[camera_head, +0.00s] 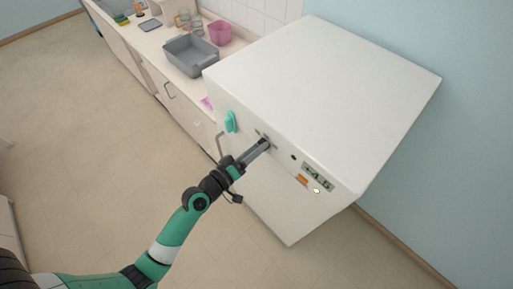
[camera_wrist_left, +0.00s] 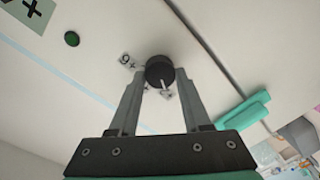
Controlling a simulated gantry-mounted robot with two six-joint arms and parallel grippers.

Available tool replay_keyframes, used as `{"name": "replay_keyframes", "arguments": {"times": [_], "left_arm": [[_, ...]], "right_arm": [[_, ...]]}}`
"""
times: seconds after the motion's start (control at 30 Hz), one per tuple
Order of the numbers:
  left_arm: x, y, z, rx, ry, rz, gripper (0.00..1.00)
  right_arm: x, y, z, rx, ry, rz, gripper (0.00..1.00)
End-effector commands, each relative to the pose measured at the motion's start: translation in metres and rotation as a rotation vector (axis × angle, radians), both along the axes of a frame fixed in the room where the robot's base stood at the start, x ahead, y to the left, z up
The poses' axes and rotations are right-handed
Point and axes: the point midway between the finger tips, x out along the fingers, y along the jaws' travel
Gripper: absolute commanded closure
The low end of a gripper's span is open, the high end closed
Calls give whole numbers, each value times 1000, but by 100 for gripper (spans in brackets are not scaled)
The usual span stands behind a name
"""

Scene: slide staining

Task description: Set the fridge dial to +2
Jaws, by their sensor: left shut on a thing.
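The fridge (camera_head: 320,80) is a large white box with its control panel along the top of its front. My left gripper (camera_head: 262,144) reaches the panel. In the left wrist view my left gripper (camera_wrist_left: 161,86) has its two fingers on either side of the black round dial (camera_wrist_left: 160,68), shut on it. The dial has a pale pointer mark on it. A printed number label (camera_wrist_left: 127,61) stands beside the dial; other marks near it are partly covered by the dial and fingers. I cannot read the setting for certain. My right gripper is not in view.
A green display (camera_head: 318,176), an orange label (camera_head: 302,180) and a small lit lamp (camera_head: 316,190) sit right of the dial. A counter with a grey basin (camera_head: 191,55) and pink beaker (camera_head: 219,33) stands beyond.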

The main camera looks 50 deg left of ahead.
Motion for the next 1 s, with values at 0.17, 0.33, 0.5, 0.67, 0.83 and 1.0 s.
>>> {"name": "replay_keyframes", "arguments": {"times": [0.17, 0.33, 0.5, 0.67, 0.83, 1.0], "left_arm": [[0, 0, 0, -1, 0, 0, 23], [0, 0, 0, 0, 0, 0, 22], [-3, 0, -1, 0, 0, 0, 22], [-26, -1, -1, -1, 1, 2, 22], [-67, -3, -1, -2, 2, 4, 22], [-101, -5, 1, -3, 2, 4, 22]], "right_arm": [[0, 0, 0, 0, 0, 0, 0], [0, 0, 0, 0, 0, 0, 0], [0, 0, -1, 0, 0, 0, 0], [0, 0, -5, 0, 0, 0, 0], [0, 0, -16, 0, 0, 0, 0], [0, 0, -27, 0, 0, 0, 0]]}}
